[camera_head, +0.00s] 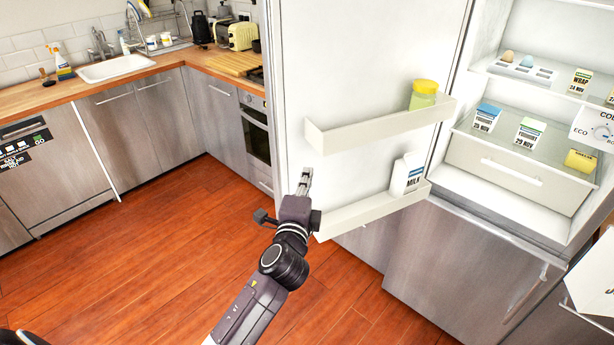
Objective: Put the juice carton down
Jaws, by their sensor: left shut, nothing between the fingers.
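A white carton-like thing (594,284) with dark lettering is cut off by the right edge, close to the camera. The part of a letter that shows looks like a J, so it may be the juice carton, but I cannot tell what holds it. My left gripper (305,178) is shut and empty, its fingertips in front of the inner face of the open fridge door (345,75), left of its shelves. My right gripper is out of view.
The open fridge (500,210) has a glass shelf (505,144) with several small boxes. A milk carton (407,174) stands in the lower door rack (372,211), and a yellow-lidded jar (423,95) in the upper one. The wooden floor (150,260) at left is clear.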

